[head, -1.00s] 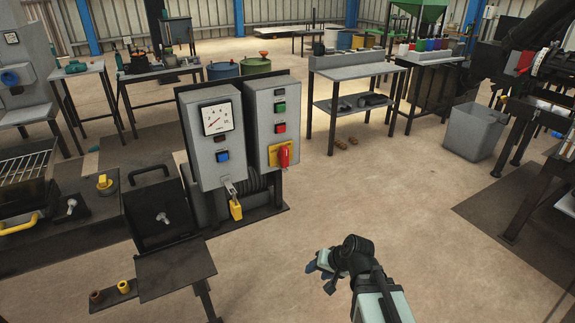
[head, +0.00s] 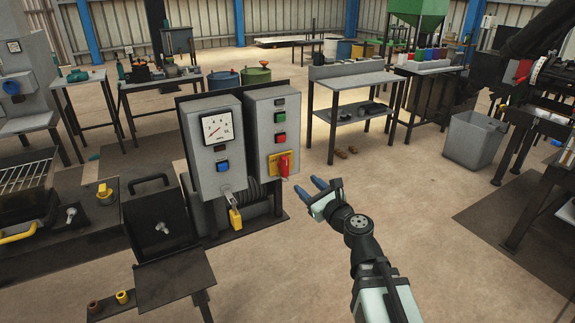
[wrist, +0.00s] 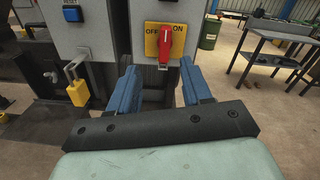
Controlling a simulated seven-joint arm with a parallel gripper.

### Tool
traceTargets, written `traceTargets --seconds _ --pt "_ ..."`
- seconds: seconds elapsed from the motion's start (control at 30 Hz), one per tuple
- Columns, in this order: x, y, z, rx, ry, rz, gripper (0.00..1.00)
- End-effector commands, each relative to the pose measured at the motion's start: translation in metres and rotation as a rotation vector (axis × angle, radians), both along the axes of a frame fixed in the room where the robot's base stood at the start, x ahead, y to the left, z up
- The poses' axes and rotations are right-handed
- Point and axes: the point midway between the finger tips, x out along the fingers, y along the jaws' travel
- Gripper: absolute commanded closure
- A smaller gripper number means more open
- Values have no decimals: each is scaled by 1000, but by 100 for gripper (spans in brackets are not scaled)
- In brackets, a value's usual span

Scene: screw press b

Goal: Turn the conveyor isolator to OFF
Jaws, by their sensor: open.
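The conveyor isolator is a red handle (head: 284,165) on a yellow plate (head: 275,169), low on the front of the right grey control box (head: 270,125).
The left grey box (head: 212,148) carries a dial and a blue button, with a yellow padlock (head: 235,218) hanging below. A dark metal plate (head: 172,279) juts out at the front. The floor (head: 385,195) to the right is clear up to the grey bin (head: 473,139).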

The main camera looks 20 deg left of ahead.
Motion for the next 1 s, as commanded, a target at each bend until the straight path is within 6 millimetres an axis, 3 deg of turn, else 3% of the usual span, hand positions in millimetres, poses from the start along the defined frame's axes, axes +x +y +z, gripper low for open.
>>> traceTargets --seconds 0.2,0.57,1.0 --pt "5 -5 1 144 144 -33 51" --pt "14 4 0 175 178 -30 51" --pt "62 52 0 174 177 -30 51"
